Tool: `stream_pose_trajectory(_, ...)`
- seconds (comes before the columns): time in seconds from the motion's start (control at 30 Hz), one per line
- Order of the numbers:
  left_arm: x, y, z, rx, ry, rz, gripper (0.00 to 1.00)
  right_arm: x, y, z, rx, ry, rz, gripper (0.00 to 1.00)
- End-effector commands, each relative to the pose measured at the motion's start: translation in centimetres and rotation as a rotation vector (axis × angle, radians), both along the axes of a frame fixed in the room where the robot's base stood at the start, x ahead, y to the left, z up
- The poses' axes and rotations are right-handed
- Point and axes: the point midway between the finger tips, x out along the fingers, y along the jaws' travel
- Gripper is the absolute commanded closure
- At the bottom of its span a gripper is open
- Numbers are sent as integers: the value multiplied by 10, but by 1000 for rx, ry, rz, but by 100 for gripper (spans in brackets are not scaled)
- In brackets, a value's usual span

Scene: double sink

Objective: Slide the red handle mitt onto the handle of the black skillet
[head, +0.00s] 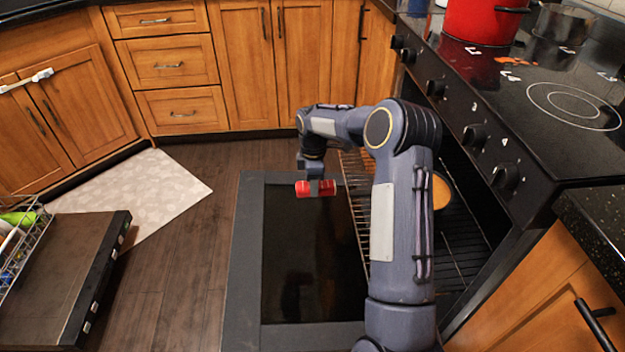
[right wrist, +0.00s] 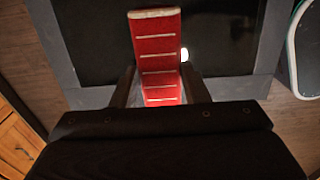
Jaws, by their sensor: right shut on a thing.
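The red handle mitt (head: 303,189) is a small red sleeve with pale stripes. It is in my right gripper (head: 318,187), which is shut on it above the open oven door. In the right wrist view the mitt (right wrist: 156,45) sticks out between the two dark fingers (right wrist: 158,90), its pale-edged end away from the gripper. A round dark-rimmed pan with yellow-orange contents (head: 441,192) sits on the oven rack, partly hidden by my right arm. It may be the black skillet; I see no handle. My left gripper is not in view.
The oven door (head: 245,270) is lowered flat, with the wire rack (head: 455,255) behind my arm. A red pot (head: 480,22) stands on the black stovetop (head: 540,85). An open dishwasher (head: 65,270) is at left. Bare floor (head: 175,270) lies between.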

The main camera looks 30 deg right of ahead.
Motion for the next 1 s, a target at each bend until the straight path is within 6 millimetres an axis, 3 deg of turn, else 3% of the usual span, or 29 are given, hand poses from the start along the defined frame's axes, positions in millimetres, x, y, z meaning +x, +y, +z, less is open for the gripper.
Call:
stream_pose_trajectory(0.7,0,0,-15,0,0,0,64,-6,-11,-35,0,0,0,86)
stream_pose_trajectory(1.0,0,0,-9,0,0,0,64,-14,-25,-33,0,0,-1,86)
